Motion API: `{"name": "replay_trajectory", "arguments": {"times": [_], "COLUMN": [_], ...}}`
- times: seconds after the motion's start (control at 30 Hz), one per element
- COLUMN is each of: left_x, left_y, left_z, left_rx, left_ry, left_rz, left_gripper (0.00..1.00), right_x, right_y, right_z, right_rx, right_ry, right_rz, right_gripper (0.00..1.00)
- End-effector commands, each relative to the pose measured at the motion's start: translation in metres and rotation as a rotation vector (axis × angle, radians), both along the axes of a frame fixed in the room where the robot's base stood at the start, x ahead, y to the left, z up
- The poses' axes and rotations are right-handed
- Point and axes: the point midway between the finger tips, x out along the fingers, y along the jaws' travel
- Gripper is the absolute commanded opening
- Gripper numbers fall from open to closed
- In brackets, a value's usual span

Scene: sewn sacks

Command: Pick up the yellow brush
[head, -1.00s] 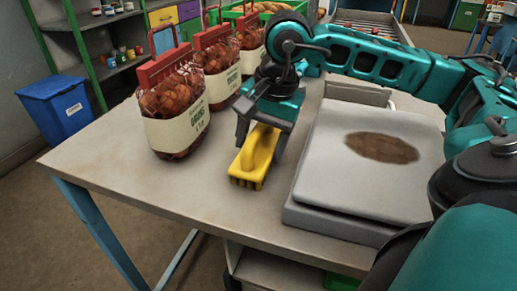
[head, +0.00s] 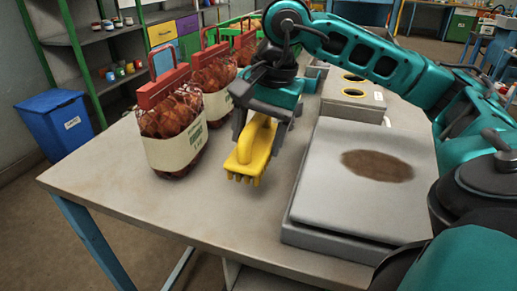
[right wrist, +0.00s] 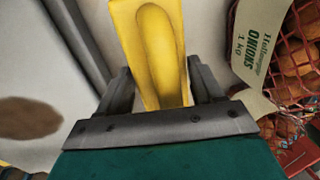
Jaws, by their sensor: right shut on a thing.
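The yellow brush (head: 250,150) is held in my right gripper (head: 262,128), above the grey table between the onion sacks and the scale. Its bristles point down toward the front. In the right wrist view, the brush (right wrist: 160,45) stands between the two dark fingers of my right gripper (right wrist: 158,88), which are shut on it. In the head view the brush appears raised off the table top. My left gripper is not in view.
Red net onion sacks (head: 172,128) with paper bands stand in a row left of the brush. A flat scale (head: 335,205) with a brown stain lies close on the right. The table (head: 130,195) is clear at its front left. A blue bin (head: 55,122) stands on the floor.

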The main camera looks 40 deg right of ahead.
Motion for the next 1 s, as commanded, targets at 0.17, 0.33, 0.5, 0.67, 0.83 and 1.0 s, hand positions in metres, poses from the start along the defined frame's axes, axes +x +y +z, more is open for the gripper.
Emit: {"name": "replay_trajectory", "arguments": {"times": [0.17, 0.33, 0.5, 0.67, 0.83, 1.0], "left_x": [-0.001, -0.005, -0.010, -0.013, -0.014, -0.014], "left_y": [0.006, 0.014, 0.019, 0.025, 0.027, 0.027], "left_z": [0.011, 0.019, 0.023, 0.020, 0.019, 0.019], "left_rx": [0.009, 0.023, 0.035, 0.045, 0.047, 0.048], "left_ry": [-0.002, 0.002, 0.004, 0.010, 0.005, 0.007], "left_rz": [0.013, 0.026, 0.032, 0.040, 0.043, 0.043], "left_gripper": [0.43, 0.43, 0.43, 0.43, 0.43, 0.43], "right_x": [0.001, 0.001, 0.000, 0.000, 0.000, 0.000], "right_y": [0.001, 0.000, 0.000, 0.000, 0.000, 0.000], "right_z": [0.062, 0.109, 0.135, 0.144, 0.145, 0.144], "right_rx": [0.004, 0.001, -0.001, 0.000, 0.000, 0.000], "right_ry": [-0.008, -0.005, -0.003, -0.001, 0.000, 0.000], "right_rz": [0.001, 0.000, -0.001, -0.001, -0.001, -0.001], "right_gripper": [0.32, 0.32, 0.32, 0.32, 0.32, 0.65]}}
